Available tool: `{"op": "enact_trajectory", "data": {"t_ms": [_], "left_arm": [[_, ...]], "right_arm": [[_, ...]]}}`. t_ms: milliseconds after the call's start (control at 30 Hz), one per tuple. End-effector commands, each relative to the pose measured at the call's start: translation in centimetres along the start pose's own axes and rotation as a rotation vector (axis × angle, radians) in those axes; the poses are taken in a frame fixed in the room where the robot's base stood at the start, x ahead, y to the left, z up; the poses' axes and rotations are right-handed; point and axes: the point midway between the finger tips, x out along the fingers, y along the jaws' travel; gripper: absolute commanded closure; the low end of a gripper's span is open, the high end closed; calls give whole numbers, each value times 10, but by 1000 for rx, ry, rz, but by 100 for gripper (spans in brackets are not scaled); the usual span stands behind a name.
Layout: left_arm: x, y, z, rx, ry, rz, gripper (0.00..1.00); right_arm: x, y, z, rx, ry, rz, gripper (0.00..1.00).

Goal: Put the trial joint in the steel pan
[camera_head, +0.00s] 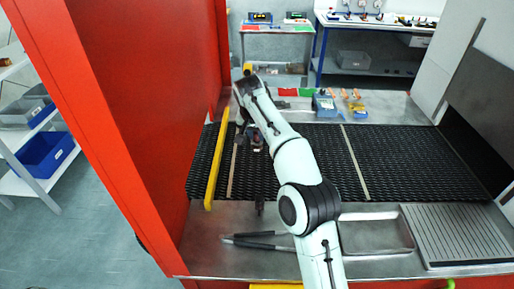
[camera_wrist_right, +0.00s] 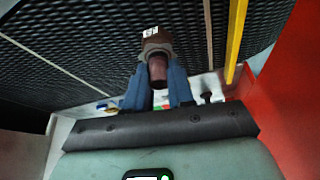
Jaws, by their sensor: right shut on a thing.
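My right gripper (camera_wrist_right: 157,85) is shut on the trial joint (camera_wrist_right: 156,48), a brownish pipe piece with a collar and a small white mark, between its two blue fingers. In the head view the right gripper (camera_head: 248,136) is small and partly dark, over the left part of the mesh belt, with the joint (camera_head: 257,145) at its tip. The height above the belt is hard to tell. The steel pan (camera_head: 364,251), shallow and rectangular, lies on the front metal ledge, right of my forearm, which may cover its left edge. My left gripper is not in view.
The black mesh belt (camera_head: 405,160) has pale cross strips and a yellow bar (camera_head: 216,165) at left. A red wall (camera_head: 125,110) bounds the left. Dark-handled tongs (camera_head: 262,241) lie left of the pan; a ribbed plate (camera_head: 458,235) lies right. Blue bin (camera_head: 325,107) and small parts sit behind the belt.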

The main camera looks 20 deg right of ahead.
Motion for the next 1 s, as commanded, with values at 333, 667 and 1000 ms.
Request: {"op": "enact_trajectory", "data": {"t_ms": [333,667,1000], "left_arm": [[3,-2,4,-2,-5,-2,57],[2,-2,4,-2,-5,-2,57],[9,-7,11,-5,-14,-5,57]], "right_arm": [[-23,0,-10,1,-1,3,100],[-31,1,-11,-1,-4,1,100],[-27,24,-11,18,-5,11,100]]}}
